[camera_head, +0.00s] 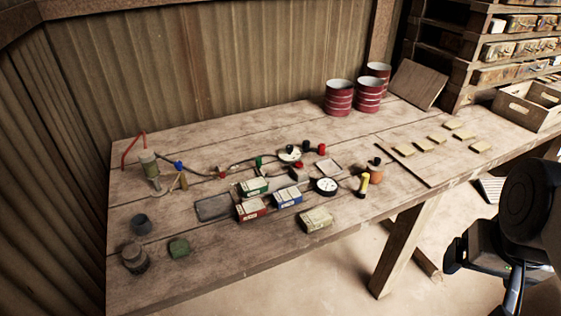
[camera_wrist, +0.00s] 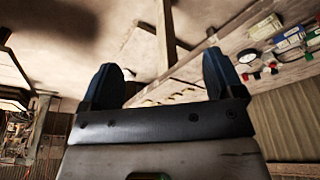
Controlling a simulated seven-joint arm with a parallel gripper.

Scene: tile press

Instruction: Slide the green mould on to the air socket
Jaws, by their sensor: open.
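A small box with green sides and a pale top (camera_head: 253,187), which looks like the green mould, lies mid-table behind a red one and a blue one. It also seems to show at the upper right of the wrist view (camera_wrist: 264,27). I cannot tell for certain which part is the air socket; a thin hose (camera_head: 205,171) with small coloured fittings runs along the table behind the boxes. My gripper (camera_head: 482,274) is at the lower right, off the table's front edge and far from the green box. Its two fingers stand apart and empty in the wrist view (camera_wrist: 162,78).
Red (camera_head: 251,209), blue (camera_head: 287,197) and cream (camera_head: 316,219) boxes lie near a dial gauge (camera_head: 326,186). Red cans (camera_head: 339,98) stand at the back. Small tan tiles (camera_head: 404,149) lie on the right. Grey pots (camera_head: 135,259) and a green lump (camera_head: 179,247) sit front left.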

